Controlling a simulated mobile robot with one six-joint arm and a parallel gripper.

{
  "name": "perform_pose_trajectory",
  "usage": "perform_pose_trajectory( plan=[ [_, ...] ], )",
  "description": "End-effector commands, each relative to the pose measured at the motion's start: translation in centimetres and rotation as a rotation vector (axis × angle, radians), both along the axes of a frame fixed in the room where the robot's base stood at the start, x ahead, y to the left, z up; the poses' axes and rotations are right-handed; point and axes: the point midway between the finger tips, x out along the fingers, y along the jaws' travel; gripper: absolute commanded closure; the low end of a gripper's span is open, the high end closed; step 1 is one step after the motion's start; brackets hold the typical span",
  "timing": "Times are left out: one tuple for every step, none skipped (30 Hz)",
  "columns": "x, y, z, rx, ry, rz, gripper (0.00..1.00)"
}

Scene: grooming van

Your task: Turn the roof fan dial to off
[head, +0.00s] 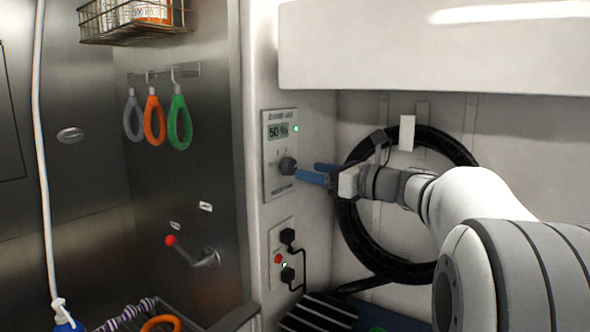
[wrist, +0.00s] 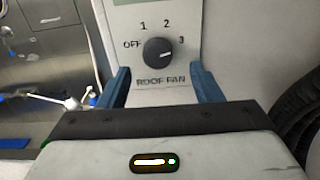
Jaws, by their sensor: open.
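The roof fan dial (head: 288,165) is a dark round knob on a light wall panel (head: 270,190). In the wrist view the dial (wrist: 156,51) sits among the marks OFF, 1, 2 and 3, above the words ROOF FAN. Its white pointer line faces right, toward the 3. My gripper (head: 306,172) is in front of the panel with its blue fingers spread and nothing between them. In the wrist view my gripper (wrist: 160,72) has one finger on each side, below the dial. The fingers look apart from the knob.
A humidity-like display (head: 278,131) above the dial reads 50 %, beside a green light. A socket panel (head: 283,265) with plugs and a cable is below. A coiled black hose (head: 356,235) hangs behind my arm. Coloured loops (head: 154,120) hang at the left.

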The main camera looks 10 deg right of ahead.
Motion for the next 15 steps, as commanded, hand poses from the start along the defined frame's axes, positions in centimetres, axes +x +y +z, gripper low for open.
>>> perform_pose_trajectory(
  plan=[
    [0.7,1.0,0.0,0.001,0.001,0.009,0.41],
    [1.1,1.4,0.0,0.0,0.0,0.009,0.41],
    [1.5,2.0,0.0,0.0,0.0,0.012,0.41],
    [1.8,2.4,0.0,0.0,0.0,0.012,0.41],
    [2.1,2.7,0.0,-0.001,0.001,0.013,0.41],
    [2.5,3.1,0.0,-0.001,0.001,0.015,0.41],
    [2.7,3.4,0.0,-0.001,0.001,0.015,0.41],
    [2.9,3.7,0.0,-0.001,0.001,0.016,0.41],
    [3.2,3.9,0.0,-0.002,0.001,0.017,0.41],
    [3.3,4.1,0.0,-0.001,0.0,0.017,0.41],
    [3.4,4.2,0.0,-0.001,0.0,0.017,0.41],
    [3.5,4.3,0.0,-0.002,-0.001,0.017,0.41],
    [3.5,4.4,0.0,-0.002,-0.001,0.018,0.41],
    [3.5,4.4,0.0,-0.002,-0.001,0.018,0.41],
    [3.5,4.4,0.0,-0.002,-0.001,0.018,0.41]
  ],
)
